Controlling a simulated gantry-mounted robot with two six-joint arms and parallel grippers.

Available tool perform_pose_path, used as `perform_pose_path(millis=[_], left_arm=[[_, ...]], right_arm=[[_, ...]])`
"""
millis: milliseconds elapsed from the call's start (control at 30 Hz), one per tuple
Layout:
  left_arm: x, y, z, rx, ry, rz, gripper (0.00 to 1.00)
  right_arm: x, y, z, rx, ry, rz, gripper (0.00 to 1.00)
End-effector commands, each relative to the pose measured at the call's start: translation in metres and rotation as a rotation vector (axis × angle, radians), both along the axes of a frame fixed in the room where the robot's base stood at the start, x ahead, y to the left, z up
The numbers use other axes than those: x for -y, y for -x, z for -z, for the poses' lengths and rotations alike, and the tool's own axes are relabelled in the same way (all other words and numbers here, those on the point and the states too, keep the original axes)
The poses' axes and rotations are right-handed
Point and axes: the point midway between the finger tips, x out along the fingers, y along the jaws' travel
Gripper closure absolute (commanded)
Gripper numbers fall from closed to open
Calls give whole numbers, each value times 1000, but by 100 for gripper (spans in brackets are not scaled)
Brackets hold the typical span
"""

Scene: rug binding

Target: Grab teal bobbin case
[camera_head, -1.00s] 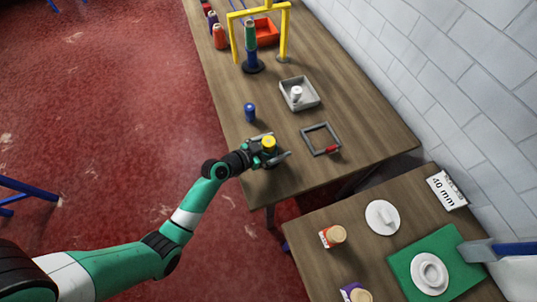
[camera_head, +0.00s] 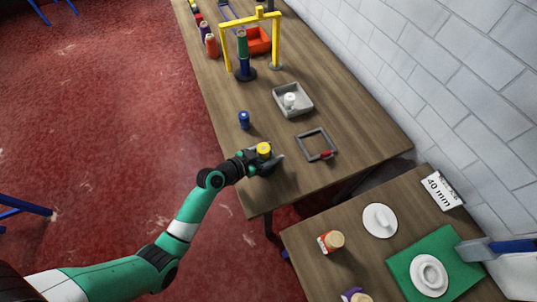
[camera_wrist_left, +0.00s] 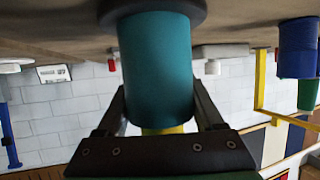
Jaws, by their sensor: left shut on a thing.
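The teal bobbin case (camera_wrist_left: 157,68) is a teal cylinder between the two fingers in the left wrist view, with a dark round base at the top of that picture. In the head view its yellow top (camera_head: 264,149) shows between the jaws, near the table's front corner. My left gripper (camera_head: 268,159) is shut on the teal bobbin case, one finger on each side. The case looks upright; I cannot tell whether its base touches the table. My right gripper is not in view.
A small blue bobbin (camera_head: 244,120) stands behind the gripper. To the right lie a grey square frame (camera_head: 307,136) and a grey tray (camera_head: 307,107). A yellow arch (camera_head: 227,50) stands farther back. A second table holds a green mat (camera_head: 403,263).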

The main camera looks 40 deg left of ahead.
Motion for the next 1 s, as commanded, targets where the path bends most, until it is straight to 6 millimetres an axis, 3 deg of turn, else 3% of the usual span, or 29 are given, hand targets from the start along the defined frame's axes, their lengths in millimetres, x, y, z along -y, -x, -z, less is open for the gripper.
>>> perform_pose_path(millis=[200, 433, 700, 1000], left_arm=[[0, 0, -37, 6, -2, 0, 100], [27, 45, -98, 5, -1, 1, 100], [61, 105, -121, 1, 2, 1, 100], [71, 121, -128, 3, 0, -1, 100]], right_arm=[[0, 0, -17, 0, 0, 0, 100], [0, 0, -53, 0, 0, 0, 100], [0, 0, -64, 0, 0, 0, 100], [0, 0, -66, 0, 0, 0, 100]])
